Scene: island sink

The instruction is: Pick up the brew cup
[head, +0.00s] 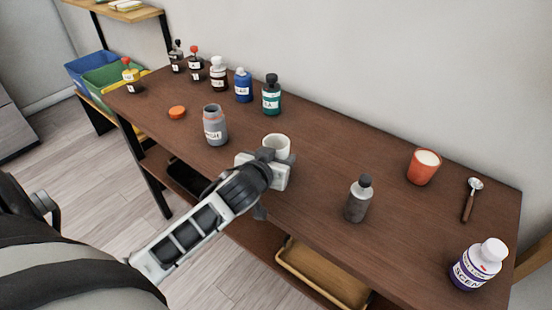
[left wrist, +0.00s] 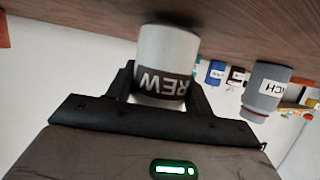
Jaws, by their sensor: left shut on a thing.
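The brew cup is a small white cup (head: 277,144) in the middle of the table in the head view. In the left wrist view the cup (left wrist: 166,50) appears upside down, with part of a dark label reading "REW". My left gripper (head: 272,160) is at the near side of the cup. Its two fingers (left wrist: 163,88) sit on either side of the cup and are shut on it. Whether the cup touches the table is hard to tell. My right gripper is not in view.
A grey open bottle (head: 215,126) stands left of the cup, with an orange lid (head: 177,113) beyond it. A grey capped bottle (head: 358,199) stands to the right. An orange cup (head: 424,168), a spoon (head: 470,200) and a white bottle (head: 478,266) are farther right. Several bottles line the back left.

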